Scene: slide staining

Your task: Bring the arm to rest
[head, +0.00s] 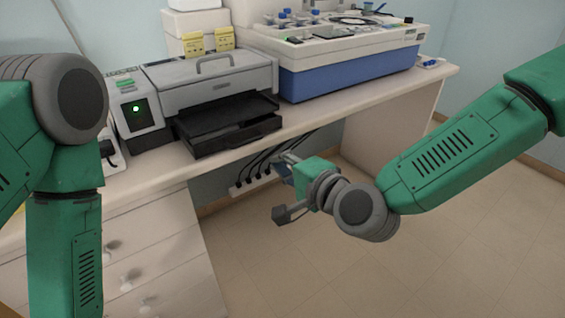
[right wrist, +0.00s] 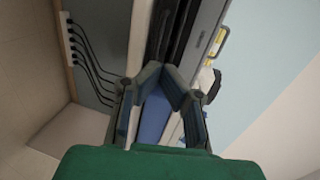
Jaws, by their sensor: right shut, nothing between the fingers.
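My right arm (head: 450,150) comes in from the right and reaches out in front of the bench. Its right gripper (head: 283,168) is in the air before the bench's front edge, over the open space beneath the worktop. In the right wrist view the gripper's fingers (right wrist: 161,70) come together at the tips with nothing held. My left arm (head: 62,200) hangs down at the left of the head view, and its gripper is out of the picture.
The bench (head: 160,182) carries a grey printer-like machine (head: 212,85) with a black tray (head: 228,125) and a blue-and-white staining unit (head: 345,75). Drawers (head: 130,260) stand below left. Floor (head: 300,270) is clear.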

